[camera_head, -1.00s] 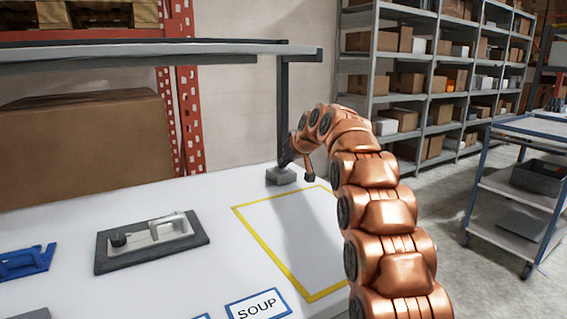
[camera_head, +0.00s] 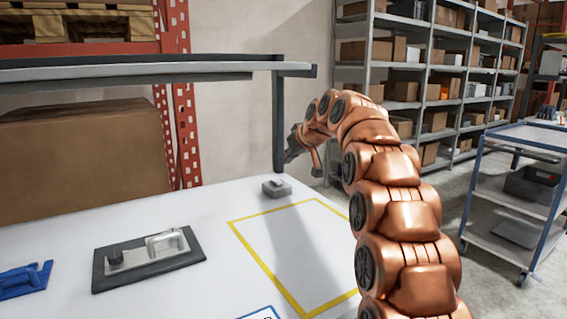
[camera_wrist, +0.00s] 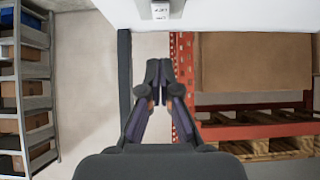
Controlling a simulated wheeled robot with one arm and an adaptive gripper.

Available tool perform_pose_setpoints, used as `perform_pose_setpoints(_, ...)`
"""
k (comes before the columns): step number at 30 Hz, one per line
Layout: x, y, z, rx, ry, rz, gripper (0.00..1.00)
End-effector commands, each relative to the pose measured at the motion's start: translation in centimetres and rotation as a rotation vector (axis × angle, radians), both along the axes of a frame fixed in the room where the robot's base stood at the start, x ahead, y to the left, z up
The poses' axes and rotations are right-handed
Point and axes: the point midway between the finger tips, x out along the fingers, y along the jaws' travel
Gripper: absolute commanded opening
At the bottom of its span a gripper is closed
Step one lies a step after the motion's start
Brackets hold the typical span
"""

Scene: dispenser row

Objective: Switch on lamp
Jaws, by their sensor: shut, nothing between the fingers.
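A small grey switch box (camera_head: 277,188) sits on the white table at the foot of the dark post. It has a small raised part on top. In the wrist view, a pale box with small dark markings (camera_wrist: 160,10) shows at the top edge, beyond my fingertips. My gripper (camera_head: 291,153) is above and slightly right of the switch box, close to the post and apart from the box. In the wrist view my gripper (camera_wrist: 159,74) has its fingertips together and nothing between them. A long grey bar (camera_head: 130,80) hangs under the overhead rail; I cannot tell whether it is a lamp.
The dark post (camera_head: 279,115) stands beside my gripper. A yellow-outlined area (camera_head: 262,272) on the table is empty. A dark plate with a grey fitting (camera_head: 150,262) and a blue part (camera_head: 24,280) lie to the left. A trolley (camera_head: 515,190) and shelving stand at the right.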

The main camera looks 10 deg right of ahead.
Motion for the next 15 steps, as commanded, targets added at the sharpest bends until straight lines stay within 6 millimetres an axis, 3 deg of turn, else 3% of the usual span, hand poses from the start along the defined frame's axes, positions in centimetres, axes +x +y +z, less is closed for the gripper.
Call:
perform_pose_setpoints(7, -2.7, -0.9, 2.1, 0.003, 0.001, -0.001, 0.0)
perform_pose_setpoints(15, -3.4, -1.2, 2.7, 0.001, 0.0, -0.001, 0.0)
